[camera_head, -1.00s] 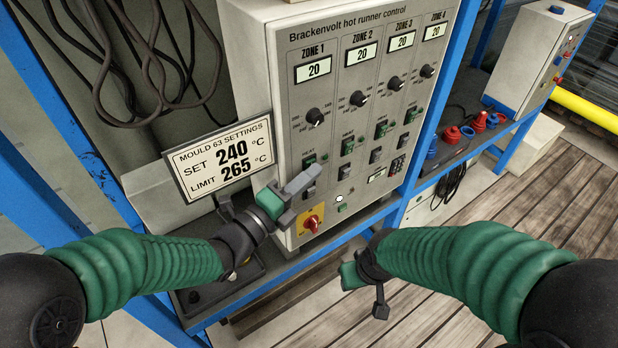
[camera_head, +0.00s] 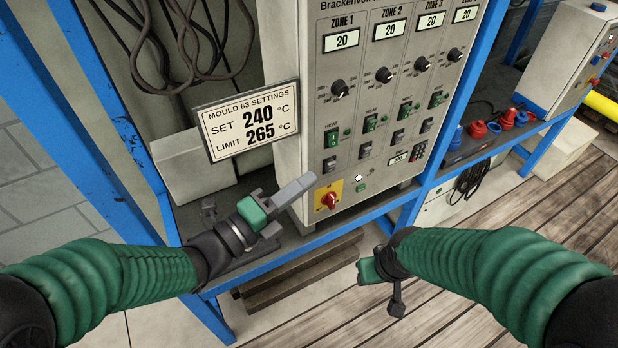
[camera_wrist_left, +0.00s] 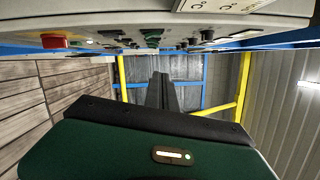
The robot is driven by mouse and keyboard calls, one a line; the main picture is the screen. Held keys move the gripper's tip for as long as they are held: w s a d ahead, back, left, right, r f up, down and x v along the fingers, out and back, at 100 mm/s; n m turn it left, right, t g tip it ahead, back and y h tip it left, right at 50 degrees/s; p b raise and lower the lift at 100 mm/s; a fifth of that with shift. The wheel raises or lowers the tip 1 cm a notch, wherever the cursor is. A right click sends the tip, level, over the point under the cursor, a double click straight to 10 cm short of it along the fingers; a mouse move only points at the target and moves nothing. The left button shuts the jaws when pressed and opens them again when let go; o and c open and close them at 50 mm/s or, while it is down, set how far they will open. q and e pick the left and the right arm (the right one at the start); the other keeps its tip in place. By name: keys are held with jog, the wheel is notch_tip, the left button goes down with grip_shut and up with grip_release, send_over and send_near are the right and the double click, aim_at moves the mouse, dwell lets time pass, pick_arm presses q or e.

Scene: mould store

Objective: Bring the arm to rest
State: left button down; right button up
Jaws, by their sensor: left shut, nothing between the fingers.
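My left gripper (camera_head: 296,190) is shut and empty in the head view. It is in front of the lower left of the grey hot runner control cabinet (camera_head: 309,95), left of the red rotary switch (camera_head: 330,200) on its yellow plate. In the left wrist view the shut fingers (camera_wrist_left: 161,92) point away below the panel face, with the red switch (camera_wrist_left: 54,40) at the upper left. My right gripper (camera_head: 372,270) hangs low over the wooden floor at the lower middle. Its fingers are hidden, so its opening does not show.
A sign (camera_head: 248,119) reads set 240 °C, limit 265 °C, and stands left of the cabinet. The zone 1 display (camera_head: 369,36) shows 20. Blue frame posts (camera_head: 82,120) flank the shelf. Red and blue connectors (camera_head: 478,130) stand on the right shelf. Open plank floor (camera_head: 470,215) lies right.

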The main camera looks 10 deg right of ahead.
pick_arm(q)
jog(key=shift+d, duration=0.1)
jog(key=w+a+f+n+y+p, duration=0.1)
jog(key=a+f+n+y+p, duration=0.3)
jog(key=a+n+y, duration=0.45)
jog(key=w+a+f+n+y+p, duration=0.25)
jog(key=a+n+y+p, duration=0.2)
jog(key=a+n, duration=0.6)
jog(key=s+a+f+n+g+y+p, duration=0.1)
jog(key=s+a+f+n+g, duration=0.1)
jog(key=s+n, duration=0.4)
jog(key=s+a+f+n+g+y+p, duration=0.1)
jog(key=s+a+n+g, duration=0.3)
jog(key=s+n, duration=0.3)
jog(key=shift+s+f+g+p, duration=0.35)
jog(key=shift+s+f+g, duration=0.05)
jog(key=shift+s+g, duration=0.45)
